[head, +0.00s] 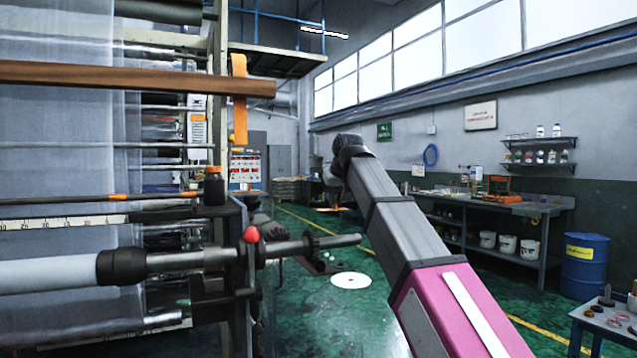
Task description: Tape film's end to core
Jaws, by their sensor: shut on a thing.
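Clear film (60,150) hangs as a broad sheet at the left of the head view. A long brown core (130,75) lies across the film near the top, its free end pointing right. A grey-white roller (50,276) with a dark collar and steel shaft crosses low at the left. My gripper (334,204) is small and far off, at the end of my arm, right of the core and well apart from it. It is shut on a thin orange strip (327,209), perhaps tape. The fingers are too small to see clearly.
An orange upright strip (239,125) shows by the core's end. A red knob (251,234) and machine frame stand left of my arm. A white disc (350,280) lies on the green floor. A workbench (500,204), blue drum (585,262) and small table (600,318) stand right.

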